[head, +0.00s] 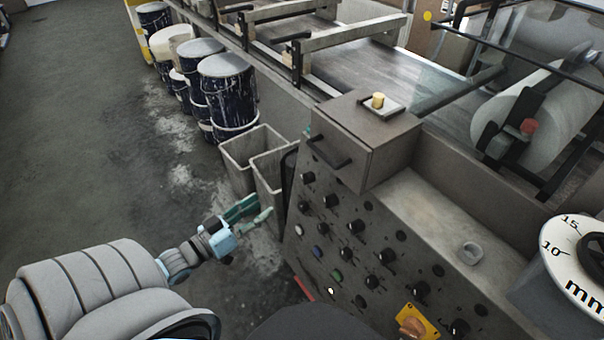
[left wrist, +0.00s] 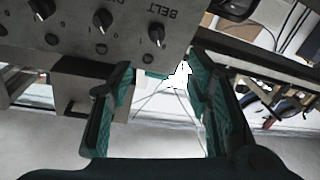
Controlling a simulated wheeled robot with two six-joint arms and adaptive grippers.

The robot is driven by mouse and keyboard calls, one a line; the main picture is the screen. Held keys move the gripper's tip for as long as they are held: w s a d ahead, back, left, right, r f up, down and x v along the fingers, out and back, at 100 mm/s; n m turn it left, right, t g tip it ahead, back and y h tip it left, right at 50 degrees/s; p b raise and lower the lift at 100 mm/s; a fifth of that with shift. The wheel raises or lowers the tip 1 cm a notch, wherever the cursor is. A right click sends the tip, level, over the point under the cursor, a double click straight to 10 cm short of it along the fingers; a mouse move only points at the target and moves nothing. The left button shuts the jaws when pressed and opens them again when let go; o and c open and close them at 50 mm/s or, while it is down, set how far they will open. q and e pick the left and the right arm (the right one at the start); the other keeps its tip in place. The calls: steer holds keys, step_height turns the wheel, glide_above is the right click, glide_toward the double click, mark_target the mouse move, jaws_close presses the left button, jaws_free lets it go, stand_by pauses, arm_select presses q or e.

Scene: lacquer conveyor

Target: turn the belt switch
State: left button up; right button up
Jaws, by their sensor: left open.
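The belt switch (left wrist: 157,35) is a dark knob with a pale pointer line on the grey control panel. The word BELT stands upside down beside it in the left wrist view. In the head view the panel (head: 325,230) carries several dark knobs; its labels are too small to tell which is the belt switch. My left gripper (head: 254,208) is just left of the panel, apart from it. In the left wrist view its green fingers (left wrist: 160,78) are spread with nothing between them, and the switch is beyond the fingertips. My right gripper is not in view.
Grey bins (head: 255,148) stand close behind my left gripper, beside the panel. Paint-stained drums (head: 228,92) line the conveyor (head: 350,65). A grey box (head: 365,140) sits on the panel's top. The floor (head: 90,150) at left is clear.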

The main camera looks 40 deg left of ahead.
arm_select(q)
steer(key=b, duration=0.2)
glide_toward(305, 182)
steer(key=w+b, duration=0.5)
steer(key=w+f+b, duration=0.1)
steer(key=w+b, duration=0.1)
steer(key=w, duration=0.1)
steer(key=shift+w+d, duration=0.1)
steer(key=shift+d, duration=0.3)
steer(key=shift+w+d+r+b, duration=0.2)
steer(key=shift+w+r+b, duration=0.35)
steer(key=shift+b, duration=0.55)
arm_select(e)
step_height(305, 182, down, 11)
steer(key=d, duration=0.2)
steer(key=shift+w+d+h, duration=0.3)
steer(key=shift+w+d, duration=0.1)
